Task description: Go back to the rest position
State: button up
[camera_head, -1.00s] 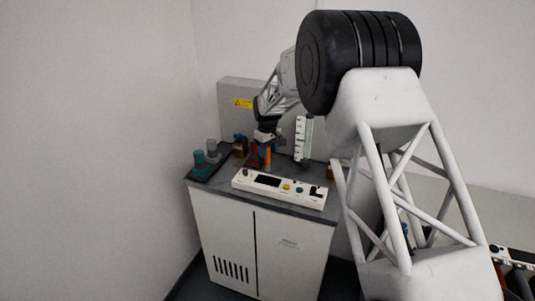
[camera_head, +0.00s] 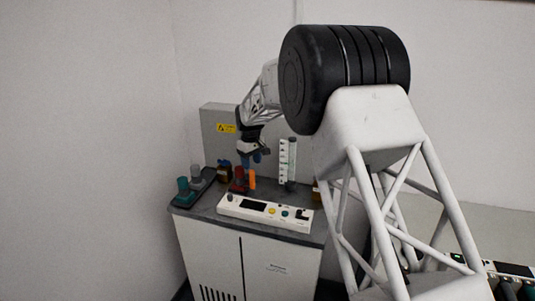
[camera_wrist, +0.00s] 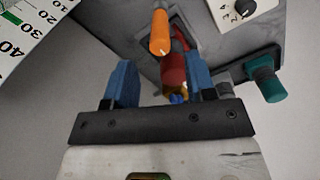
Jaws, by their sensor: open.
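My gripper (camera_head: 252,156) hangs above the cabinet top, its blue fingers pointing down, open and empty. In the wrist view the two blue fingers of my gripper (camera_wrist: 161,82) stand wide apart. An orange rod-like piece (camera_head: 252,179) stands beside a red piece (camera_head: 238,182), just below the fingers and apart from them. The orange piece (camera_wrist: 159,33) and the red piece (camera_wrist: 173,66) show beyond the fingers in the wrist view.
A grey-topped cabinet (camera_head: 205,207) carries a white control panel (camera_head: 264,211), a teal-and-grey set (camera_head: 184,186) at the left and a white graduated scale (camera_head: 283,158). A grey box (camera_head: 222,142) with a yellow label stands behind. Open air lies above my gripper.

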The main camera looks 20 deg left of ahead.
jog(key=shift+d, duration=0.1)
jog(key=s+d+r+m, duration=0.2)
jog(key=s+d+r, duration=0.4)
jog(key=d, duration=0.5)
jog(key=s+d+r+m+t, duration=0.1)
jog(key=s+d+r+m, duration=0.1)
jog(key=s+d+r, duration=0.65)
jog(key=s+d+r+m, duration=0.2)
jog(key=s+d+r, duration=0.2)
jog(key=d, duration=1)
jog(key=s+d+m+t, duration=0.1)
jog(key=s+d+m, duration=0.3)
jog(key=s+d, duration=1.1)
jog(key=s+d+f+m, duration=0.1)
jog(key=s+d+f, duration=0.1)
jog(key=s, duration=0.7)
jog(key=s+d+f+m, duration=0.2)
jog(key=s+d+f, duration=0.1)
jog(key=s, duration=0.7)
jog(key=shift+s+t, duration=0.25)
jog(key=shift+t, duration=0.05)
